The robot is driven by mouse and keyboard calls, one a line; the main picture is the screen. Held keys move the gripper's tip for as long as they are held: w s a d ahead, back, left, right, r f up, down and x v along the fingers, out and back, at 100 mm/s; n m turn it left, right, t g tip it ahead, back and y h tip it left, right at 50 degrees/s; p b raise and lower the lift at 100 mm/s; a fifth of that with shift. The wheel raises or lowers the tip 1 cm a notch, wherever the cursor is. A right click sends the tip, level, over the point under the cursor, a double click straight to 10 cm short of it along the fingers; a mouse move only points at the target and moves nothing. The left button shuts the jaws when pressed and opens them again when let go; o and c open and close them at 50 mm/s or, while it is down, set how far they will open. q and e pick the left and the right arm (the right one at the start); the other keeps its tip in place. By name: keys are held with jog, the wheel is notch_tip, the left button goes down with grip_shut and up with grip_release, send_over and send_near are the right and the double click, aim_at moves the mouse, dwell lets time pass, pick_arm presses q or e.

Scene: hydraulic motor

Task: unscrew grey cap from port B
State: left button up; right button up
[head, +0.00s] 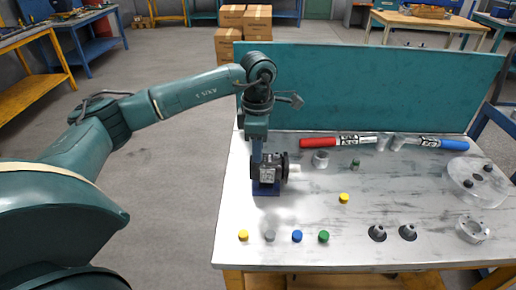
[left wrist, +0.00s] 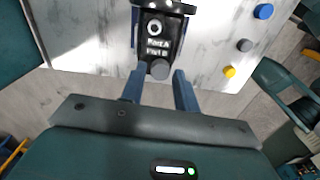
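The hydraulic motor (head: 268,172) is a dark body with a light label, standing on a blue base (head: 266,189) near the left of the table. In the left wrist view the motor (left wrist: 170,40) shows the labels Port A and Port B. A grey cap (left wrist: 160,69) sits by the Port B label; a pale ring (left wrist: 155,28) shows by Port A. My left gripper (head: 256,150) points down over the motor. In the left wrist view its blue fingers (left wrist: 160,78) are apart, with the grey cap between or just beyond their tips. Contact is not visible. My right gripper is out of view.
Loose yellow (head: 243,235), grey (head: 269,236), blue (head: 297,236) and green (head: 323,236) caps line the front of the table (head: 300,215). Another yellow cap (head: 344,198) lies mid-table. A red-handled tool (head: 318,143) lies behind, before a teal panel (head: 370,85).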

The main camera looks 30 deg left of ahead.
pick_arm(q)
jog(key=shift+m, duration=0.6)
jog(key=shift+c, duration=0.2)
grip_shut()
jog(key=n+p, duration=0.1)
jog(key=n, duration=0.3)
jog(key=shift+n, duration=0.9)
